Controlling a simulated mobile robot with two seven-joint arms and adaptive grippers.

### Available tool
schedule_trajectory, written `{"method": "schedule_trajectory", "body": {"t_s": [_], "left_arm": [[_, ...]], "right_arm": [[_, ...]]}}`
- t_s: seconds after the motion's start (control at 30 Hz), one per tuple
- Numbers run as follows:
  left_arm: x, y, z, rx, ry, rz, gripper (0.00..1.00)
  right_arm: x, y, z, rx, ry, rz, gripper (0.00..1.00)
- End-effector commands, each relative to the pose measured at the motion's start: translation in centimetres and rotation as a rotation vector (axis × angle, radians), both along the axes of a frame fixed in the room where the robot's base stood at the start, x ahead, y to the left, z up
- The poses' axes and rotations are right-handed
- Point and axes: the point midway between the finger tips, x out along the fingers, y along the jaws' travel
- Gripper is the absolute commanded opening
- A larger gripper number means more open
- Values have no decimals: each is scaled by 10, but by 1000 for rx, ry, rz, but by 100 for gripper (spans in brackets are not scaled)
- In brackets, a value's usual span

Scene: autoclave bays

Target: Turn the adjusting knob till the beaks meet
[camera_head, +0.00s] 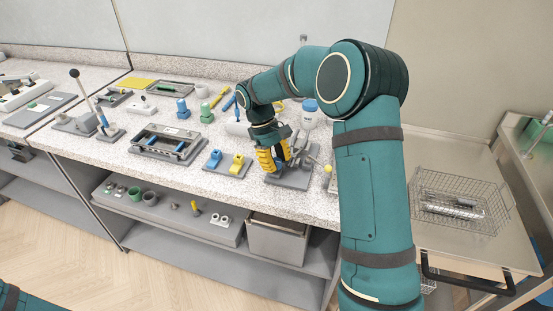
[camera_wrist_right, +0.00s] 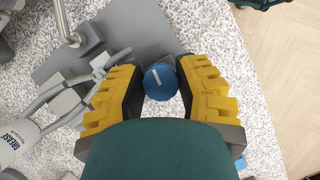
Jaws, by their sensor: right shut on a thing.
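In the right wrist view a round blue knob (camera_wrist_right: 160,83) with a white line mark sits between the yellow ribbed fingers of my right gripper (camera_wrist_right: 160,80). The fingers are closed on its sides. In the head view my right gripper (camera_head: 278,158) points down over a grey base plate (camera_head: 291,181) near the bench's front edge. The plate also shows in the wrist view (camera_wrist_right: 110,40), with a grey linkage (camera_wrist_right: 62,103) to the left of the knob. I cannot make out the beaks or any gap between them. My left gripper is out of view.
A white bottle labelled GREASE (camera_wrist_right: 18,138) lies left in the wrist view. In the head view, a plate with blue and yellow pieces (camera_head: 227,168) stands left of my gripper, and a grey frame fixture (camera_head: 165,143) farther left. A wire basket (camera_head: 460,203) is at right.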

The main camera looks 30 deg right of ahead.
Motion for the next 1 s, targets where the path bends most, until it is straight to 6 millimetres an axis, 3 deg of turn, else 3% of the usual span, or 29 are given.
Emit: {"method": "schedule_trajectory", "body": {"t_s": [0.4,1.0], "left_arm": [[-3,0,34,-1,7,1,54],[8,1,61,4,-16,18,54]], "right_arm": [[-2,0,1,2,8,356,0],[-1,-1,-1,3,7,927,0]]}}
